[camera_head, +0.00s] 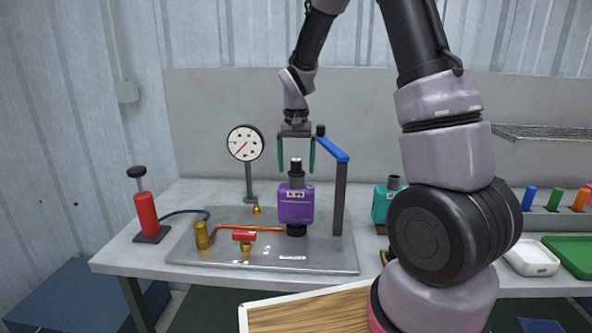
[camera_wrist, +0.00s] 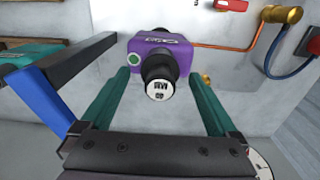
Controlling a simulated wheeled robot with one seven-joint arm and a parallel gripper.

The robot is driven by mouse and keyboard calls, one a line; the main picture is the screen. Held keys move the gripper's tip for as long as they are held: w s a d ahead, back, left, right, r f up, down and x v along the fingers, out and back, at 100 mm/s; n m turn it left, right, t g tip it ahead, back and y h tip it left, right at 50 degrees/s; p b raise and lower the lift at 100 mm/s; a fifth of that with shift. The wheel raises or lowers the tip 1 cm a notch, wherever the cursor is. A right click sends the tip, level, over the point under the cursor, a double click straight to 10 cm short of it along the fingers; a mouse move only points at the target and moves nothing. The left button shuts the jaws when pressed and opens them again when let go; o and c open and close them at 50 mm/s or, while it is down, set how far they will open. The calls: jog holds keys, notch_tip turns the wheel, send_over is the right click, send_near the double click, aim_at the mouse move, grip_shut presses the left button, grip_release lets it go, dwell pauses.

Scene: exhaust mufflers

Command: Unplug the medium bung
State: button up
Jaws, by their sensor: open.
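A purple muffler (camera_head: 296,206) stands upright on a grey metal plate on the bench. A black bung (camera_head: 296,166) sticks up from its top. In the wrist view the bung (camera_wrist: 160,84) shows a pale end face with dark lettering, and the purple muffler (camera_wrist: 153,55) lies beyond it. My gripper (camera_head: 296,168) is open and points down, with its two green fingers on either side of the bung and apart from it. In the wrist view the fingers (camera_wrist: 162,100) flank the bung with gaps on both sides.
A dark post with a blue arm (camera_head: 340,190) stands close to the right of the muffler. A dial gauge (camera_head: 245,143), red pump (camera_head: 146,212) and copper pipe (camera_head: 262,229) are to the left. A teal muffler (camera_head: 382,203) stands right, partly behind my arm.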

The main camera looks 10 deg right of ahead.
aim_at(296, 159)
dwell(0.8)
grip_shut()
jog(key=shift+r, duration=3)
